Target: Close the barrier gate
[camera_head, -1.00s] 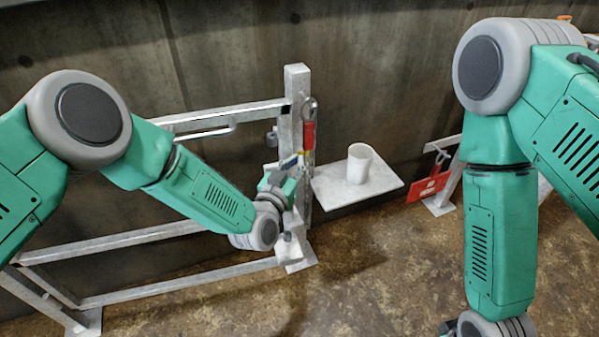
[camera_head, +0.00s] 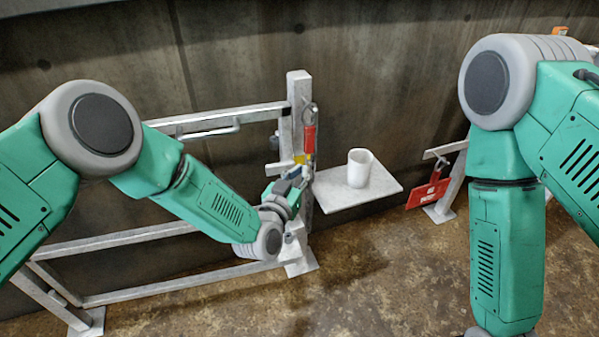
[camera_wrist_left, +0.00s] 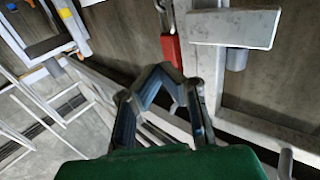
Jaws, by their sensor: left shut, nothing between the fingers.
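The barrier gate (camera_head: 140,236) is a grey metal frame of rails at the left in the head view. It stands along the wall and meets an upright post (camera_head: 299,110). A red latch piece (camera_head: 309,136) hangs on the post from a metal hook, and it shows as a red block in the left wrist view (camera_wrist_left: 171,50). My left gripper (camera_head: 302,172) is at the post, just below the red piece. In the left wrist view its fingertips (camera_wrist_left: 160,72) are together and empty, close below the red piece; contact is unclear. My right gripper is out of view.
A white cup (camera_head: 359,168) stands on a pale plate or shelf (camera_head: 335,196) right of the post. A red sign (camera_head: 427,194) hangs on another metal frame (camera_head: 448,150) farther right. My right arm covers the right side. Bare floor lies in front.

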